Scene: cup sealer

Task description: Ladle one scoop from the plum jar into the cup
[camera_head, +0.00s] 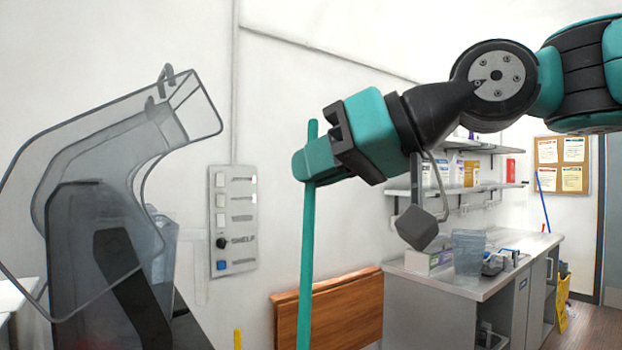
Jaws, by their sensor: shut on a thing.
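My gripper (309,166) is in the upper middle of the head view. It is shut on a long, thin teal rod (305,260), which looks like the ladle's handle. The rod hangs nearly upright, with a short piece above the fingers. Its lower end runs out of the bottom of the picture, so no ladle bowl shows. I cannot make out the plum jar or the cup to be filled in this view.
A machine with a clear curved cover (115,125) stands at the left. A wall control panel (233,220) and a brown wooden panel (345,312) are behind the rod. At the right, a grey counter (480,278) holds a translucent container (467,254), below shelves with bottles.

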